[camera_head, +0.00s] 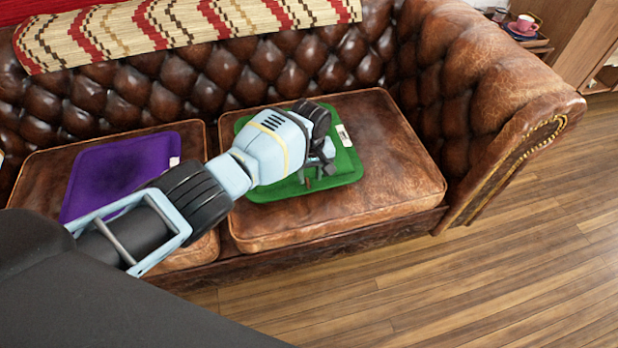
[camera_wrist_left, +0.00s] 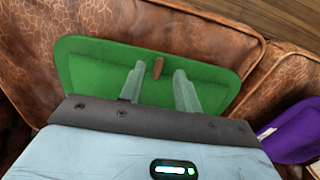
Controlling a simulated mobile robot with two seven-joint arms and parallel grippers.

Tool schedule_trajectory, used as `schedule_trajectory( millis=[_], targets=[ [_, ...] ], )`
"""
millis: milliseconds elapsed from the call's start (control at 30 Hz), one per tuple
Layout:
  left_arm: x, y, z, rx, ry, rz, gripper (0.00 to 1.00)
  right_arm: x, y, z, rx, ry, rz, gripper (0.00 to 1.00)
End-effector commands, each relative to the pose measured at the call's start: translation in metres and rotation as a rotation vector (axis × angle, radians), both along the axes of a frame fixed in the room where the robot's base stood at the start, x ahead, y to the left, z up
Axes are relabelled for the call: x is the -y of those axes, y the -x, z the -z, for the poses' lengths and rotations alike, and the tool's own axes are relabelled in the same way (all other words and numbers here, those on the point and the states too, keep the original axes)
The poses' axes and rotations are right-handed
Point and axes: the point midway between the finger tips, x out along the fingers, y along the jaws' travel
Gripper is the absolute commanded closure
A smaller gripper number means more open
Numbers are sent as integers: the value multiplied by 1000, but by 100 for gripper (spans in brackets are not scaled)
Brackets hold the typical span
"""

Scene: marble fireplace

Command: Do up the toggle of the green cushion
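The green cushion (camera_head: 345,171) lies flat on the right seat of the brown leather sofa, with a white label on its right edge. A small brown toggle (camera_wrist_left: 158,68) shows on the green cushion (camera_wrist_left: 95,66) in the left wrist view. My left gripper (camera_head: 318,180) is over the cushion, and its arm hides part of it. In the left wrist view the two fingers of my left gripper (camera_wrist_left: 158,80) are apart, with the toggle showing between and just beyond their tips. I cannot tell whether they touch it. My right gripper is not in view.
A purple cushion (camera_head: 115,172) lies on the left seat under my left arm. The sofa's tufted back (camera_head: 150,95) and right armrest (camera_head: 500,105) border the seats. A patterned throw (camera_head: 150,27) hangs over the back. The wooden floor (camera_head: 480,285) in front is clear.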

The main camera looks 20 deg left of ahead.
Motion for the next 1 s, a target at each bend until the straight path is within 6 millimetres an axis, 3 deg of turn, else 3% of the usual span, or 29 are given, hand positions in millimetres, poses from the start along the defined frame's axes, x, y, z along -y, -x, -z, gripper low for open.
schedule_trajectory(
  millis=[100, 333, 867, 1000],
  targets=[
    [0, -1, -21, 3, 0, 0, 67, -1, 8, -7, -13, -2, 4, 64],
    [-1, 0, -34, -1, -1, -1, 67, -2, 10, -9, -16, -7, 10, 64],
    [0, 1, -33, -1, 0, 1, 67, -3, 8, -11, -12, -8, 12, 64],
    [5, 13, -13, 4, 14, 31, 67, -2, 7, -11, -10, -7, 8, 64]
  ],
)
